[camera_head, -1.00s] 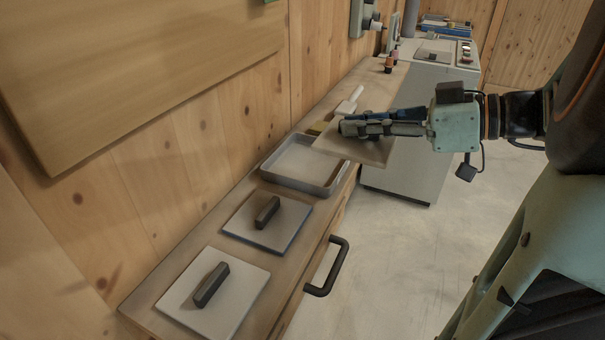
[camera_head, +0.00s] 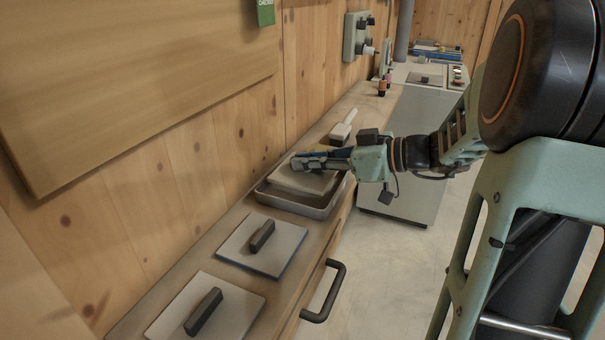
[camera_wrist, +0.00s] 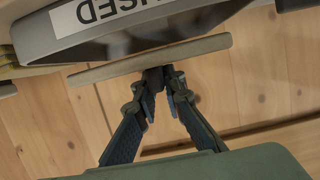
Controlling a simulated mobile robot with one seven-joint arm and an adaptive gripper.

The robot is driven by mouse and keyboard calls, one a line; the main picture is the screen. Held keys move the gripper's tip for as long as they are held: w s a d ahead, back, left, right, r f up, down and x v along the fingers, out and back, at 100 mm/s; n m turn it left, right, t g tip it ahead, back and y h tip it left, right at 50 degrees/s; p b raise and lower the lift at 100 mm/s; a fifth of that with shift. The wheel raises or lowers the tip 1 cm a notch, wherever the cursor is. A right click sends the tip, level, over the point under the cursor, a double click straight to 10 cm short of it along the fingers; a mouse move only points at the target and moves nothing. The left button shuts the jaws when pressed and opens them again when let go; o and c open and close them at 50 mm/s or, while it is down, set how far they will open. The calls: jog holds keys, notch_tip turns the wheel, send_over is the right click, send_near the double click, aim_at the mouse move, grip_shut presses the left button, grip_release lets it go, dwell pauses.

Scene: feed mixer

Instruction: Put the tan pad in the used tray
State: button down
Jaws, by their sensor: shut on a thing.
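The tan pad (camera_head: 300,182) is a thin flat square with a dark handle on top, mostly hidden by the fingers. My gripper (camera_head: 312,162) is shut on that handle. The pad is over the used tray (camera_head: 297,209), a grey shallow metal tray on the counter. In the wrist view my gripper (camera_wrist: 160,82) holds the pad (camera_wrist: 150,60), seen edge-on, close to the tray wall (camera_wrist: 120,42) with its USED label upside down. I cannot tell whether the pad touches the tray.
Two grey pads with dark handles, the nearer one (camera_head: 228,310) and the farther one (camera_head: 281,250), lie in front of the tray. A white-handled tool (camera_head: 343,130) lies behind it. Small bottles (camera_head: 383,87) stand further back. A black drawer handle (camera_head: 331,292) juts from the counter front.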

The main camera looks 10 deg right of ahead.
aim_at(304, 174)
jog(key=shift+w+a+f, duration=0.1)
jog(key=shift+w+f, duration=0.05)
jog(key=shift+f, duration=0.8)
jog(key=shift+w+a+f, duration=0.1)
jog(key=shift+w+f, duration=0.05)
jog(key=shift+f, duration=0.75)
jog(key=shift+f+b, duration=0.2)
jog(key=shift+b, duration=0.2)
jog(key=c, duration=2)
grip_release()
jog(key=shift+r, duration=0.1)
jog(key=shift+r+p, duration=0.15)
jog(key=shift+p, duration=0.15)
jog(key=v, duration=1.2)
jog(key=shift+d, duration=0.1)
